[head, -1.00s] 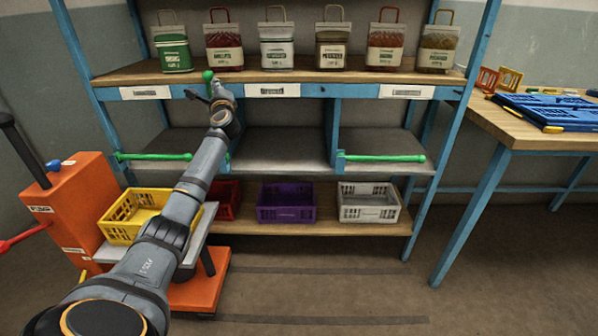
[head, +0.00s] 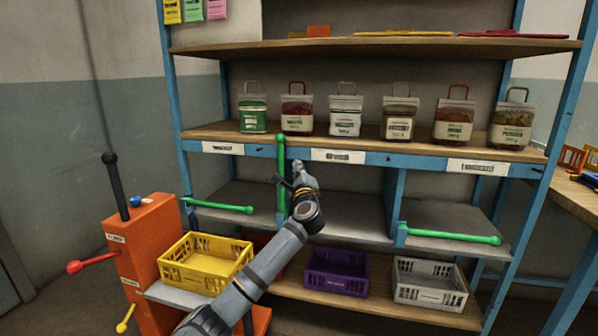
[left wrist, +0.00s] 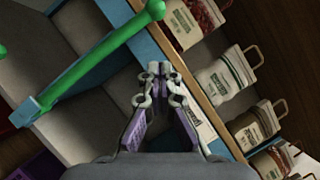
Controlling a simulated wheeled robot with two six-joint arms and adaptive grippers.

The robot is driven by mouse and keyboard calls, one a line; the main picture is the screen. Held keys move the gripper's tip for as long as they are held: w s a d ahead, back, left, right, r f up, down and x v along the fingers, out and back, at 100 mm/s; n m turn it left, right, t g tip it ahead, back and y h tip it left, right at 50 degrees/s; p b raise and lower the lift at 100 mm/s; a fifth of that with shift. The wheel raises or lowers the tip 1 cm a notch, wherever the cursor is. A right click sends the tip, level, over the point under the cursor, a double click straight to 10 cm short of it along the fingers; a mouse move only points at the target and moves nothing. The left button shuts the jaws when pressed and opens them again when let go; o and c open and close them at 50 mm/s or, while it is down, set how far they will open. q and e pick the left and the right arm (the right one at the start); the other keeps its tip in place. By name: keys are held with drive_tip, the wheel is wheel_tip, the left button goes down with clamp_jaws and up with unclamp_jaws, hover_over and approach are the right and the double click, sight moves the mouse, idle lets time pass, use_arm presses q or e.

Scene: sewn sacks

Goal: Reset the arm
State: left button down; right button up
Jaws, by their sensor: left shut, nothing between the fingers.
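My left arm reaches up from the bottom of the head view to the blue shelf rack (head: 388,160). Its left gripper (head: 287,182) is shut and empty, right beside the upright green bar (head: 282,175) at the rack's front. In the left wrist view the gripper's fingertips (left wrist: 162,68) are together in front of the shelf edge, and the green bar (left wrist: 105,48) runs slanted at the upper left, apart from the fingers. Two more green bars, left (head: 218,206) and right (head: 450,235), lie about level across the middle bays. My right gripper is not in view.
Several labelled sacks (head: 345,115) stand on the shelf above. Below are a yellow crate (head: 205,280), a purple crate (head: 336,285) and a grey crate (head: 428,297). An orange lift cart (head: 150,240) with levers stands at left. A table (head: 580,200) is at right.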

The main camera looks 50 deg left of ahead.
use_arm(q)
drive_tip(key=shift+s+d+f, duration=0.15)
drive_tip(key=shift+s+d, duration=0.2)
drive_tip(key=shift+d, duration=0.25)
